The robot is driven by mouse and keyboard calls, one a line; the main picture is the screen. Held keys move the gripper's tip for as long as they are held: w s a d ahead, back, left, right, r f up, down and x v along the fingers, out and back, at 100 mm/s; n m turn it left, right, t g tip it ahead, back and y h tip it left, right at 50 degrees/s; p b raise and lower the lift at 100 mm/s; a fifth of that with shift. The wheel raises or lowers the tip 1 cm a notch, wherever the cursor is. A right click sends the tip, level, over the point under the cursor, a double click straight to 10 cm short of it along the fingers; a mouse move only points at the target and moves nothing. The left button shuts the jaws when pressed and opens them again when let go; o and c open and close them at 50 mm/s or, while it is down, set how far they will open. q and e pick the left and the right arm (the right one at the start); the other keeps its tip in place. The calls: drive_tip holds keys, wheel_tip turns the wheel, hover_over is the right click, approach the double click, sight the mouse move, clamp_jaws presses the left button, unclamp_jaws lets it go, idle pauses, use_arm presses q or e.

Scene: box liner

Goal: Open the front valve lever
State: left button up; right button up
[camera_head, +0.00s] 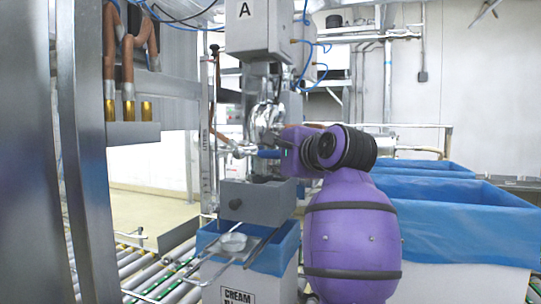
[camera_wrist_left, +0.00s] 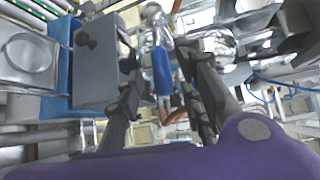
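The valve lever has a blue handle (camera_head: 268,154) that sticks out sideways from the shiny metal valve (camera_head: 262,117) below the box marked A. In the left wrist view the blue handle (camera_wrist_left: 161,72) lies between the two dark fingers of my left gripper (camera_wrist_left: 158,62). The fingers are spread, with a visible gap on each side of the handle, so the gripper is open. In the head view my purple wrist hides most of the fingers and the handle's right end. My right gripper is not in view.
A grey box (camera_head: 256,203) with a black knob sits below the valve, over a blue-lined carton marked CREAM (camera_head: 237,296). Large blue-lined boxes (camera_head: 455,217) stand at right. A metal post (camera_head: 80,150) and copper pipes with brass ends (camera_head: 129,110) are at left.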

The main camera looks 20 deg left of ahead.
use_arm(q)
drive_tip(key=shift+x, duration=1.55)
drive_tip(key=shift+r, duration=0.1)
drive_tip(key=shift+c, duration=0.6)
clamp_jaws()
